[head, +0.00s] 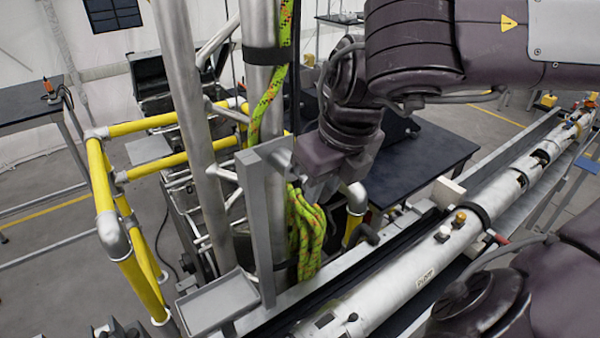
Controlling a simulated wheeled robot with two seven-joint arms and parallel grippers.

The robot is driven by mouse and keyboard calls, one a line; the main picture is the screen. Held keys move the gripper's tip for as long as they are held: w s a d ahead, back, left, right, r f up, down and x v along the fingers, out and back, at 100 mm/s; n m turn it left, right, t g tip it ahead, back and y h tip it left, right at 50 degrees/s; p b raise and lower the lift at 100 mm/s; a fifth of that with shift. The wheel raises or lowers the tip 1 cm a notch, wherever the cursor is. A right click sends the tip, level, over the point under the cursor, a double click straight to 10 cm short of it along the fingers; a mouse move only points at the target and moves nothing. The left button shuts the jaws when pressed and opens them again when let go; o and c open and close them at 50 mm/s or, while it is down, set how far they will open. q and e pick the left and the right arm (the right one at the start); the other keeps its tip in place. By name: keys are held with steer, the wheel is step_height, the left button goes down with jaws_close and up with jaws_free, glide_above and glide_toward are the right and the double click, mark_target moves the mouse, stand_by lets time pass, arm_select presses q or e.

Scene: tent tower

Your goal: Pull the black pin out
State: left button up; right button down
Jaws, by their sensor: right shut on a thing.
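My right gripper (313,192) reaches in from the upper right and points down in front of the silver upright post (262,150), close to the grey upright bracket (252,225). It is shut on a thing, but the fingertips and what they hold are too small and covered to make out. I cannot pick out the black pin for certain. A yellow-green rope (305,235) hangs in loops just below the gripper; I cannot tell whether they touch. My left gripper is not in view.
A long silver tube (420,270) lies on a rail at the right. A yellow railing (112,205) stands at the left. A grey tray (215,303) is at the bracket's foot. A dark table (425,165) is behind the gripper. A second silver pole (185,110) rises at left.

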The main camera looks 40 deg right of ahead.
steer(key=shift+s+a, duration=0.1)
steer(key=shift+s, duration=1.15)
steer(key=shift+w, duration=0.15)
